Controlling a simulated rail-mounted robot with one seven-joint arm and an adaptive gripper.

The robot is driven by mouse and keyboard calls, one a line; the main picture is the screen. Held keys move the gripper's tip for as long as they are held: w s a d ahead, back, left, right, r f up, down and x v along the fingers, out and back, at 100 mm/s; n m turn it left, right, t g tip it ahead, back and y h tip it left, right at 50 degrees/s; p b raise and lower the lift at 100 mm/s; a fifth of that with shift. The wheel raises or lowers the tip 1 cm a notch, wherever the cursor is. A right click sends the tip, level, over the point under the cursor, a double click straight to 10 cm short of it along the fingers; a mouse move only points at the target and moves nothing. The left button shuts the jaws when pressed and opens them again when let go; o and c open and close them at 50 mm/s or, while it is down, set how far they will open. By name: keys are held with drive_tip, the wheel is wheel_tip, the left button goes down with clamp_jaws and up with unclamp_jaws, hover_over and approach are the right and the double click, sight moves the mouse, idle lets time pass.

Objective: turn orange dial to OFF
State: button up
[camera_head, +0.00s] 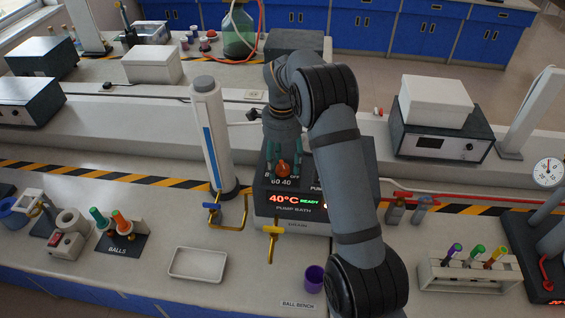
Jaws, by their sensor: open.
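The orange dial (283,168) is on the dark front panel of the pump bath (286,222). The numbers 60 and 40 show just below the dial. The red display reads 40°C, with READY in green beside it. My gripper (284,174) points down at the panel from above. Its two teal-tipped fingers are apart, one on each side of the dial. I cannot tell whether they touch it. The OFF mark and the dial's pointer direction cannot be made out. My arm hides the right part of the panel.
A tall grey-white column (212,140) stands left of the bath. Brass taps with blue (215,207) and yellow (272,230) handles stick out in front. A white tray (198,264), a purple cup (313,279) and a tube rack (470,275) are on the bench.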

drive_tip(key=c, duration=0.3)
drive_tip(key=c, duration=0.7)
drive_tip(key=shift+c, duration=0.9)
drive_tip(key=shift+a+n, duration=0.1)
drive_tip(key=shift+n, duration=0.3)
drive_tip(key=n+b, duration=0.1)
drive_tip(key=n, duration=0.2)
drive_tip(key=shift+n, duration=0.3)
drive_tip(key=shift+s+n, duration=0.1)
drive_tip(key=shift+n, duration=2.2)
drive_tip(key=shift+f, duration=0.1)
drive_tip(key=o, duration=1.1)
drive_tip(key=shift+o, duration=0.4)
